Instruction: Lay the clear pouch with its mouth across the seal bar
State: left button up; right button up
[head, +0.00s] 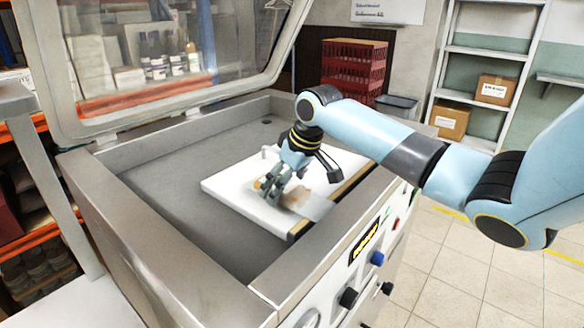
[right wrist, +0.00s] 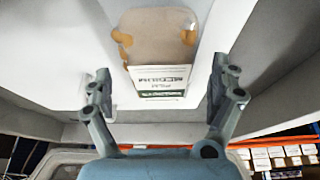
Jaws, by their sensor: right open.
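The clear pouch (head: 316,207) lies flat on the white board inside the open sealing machine, with brownish contents. In the right wrist view the pouch (right wrist: 158,22) shows amber patches and a printed label. The seal bar (head: 347,187) runs along the board's right edge, with a tan top. The pouch's clear end reaches toward the bar; I cannot tell whether it lies across it. My right gripper (head: 268,188) is open just above the pouch and hides part of it. In the right wrist view its fingers (right wrist: 164,92) stand apart with nothing gripped. My left gripper is out of view.
The machine's clear lid (head: 160,60) stands raised at the back. The steel chamber rim (head: 180,255) surrounds the board, and the grey chamber floor (head: 165,185) left of it is bare. Knobs (head: 348,298) line the front panel. Red crates (head: 352,65) stand behind.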

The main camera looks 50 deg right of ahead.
aim_at(299, 193)
jog(key=v, duration=1)
jog(key=shift+s+r, duration=0.25)
jog(key=shift+r, duration=0.05)
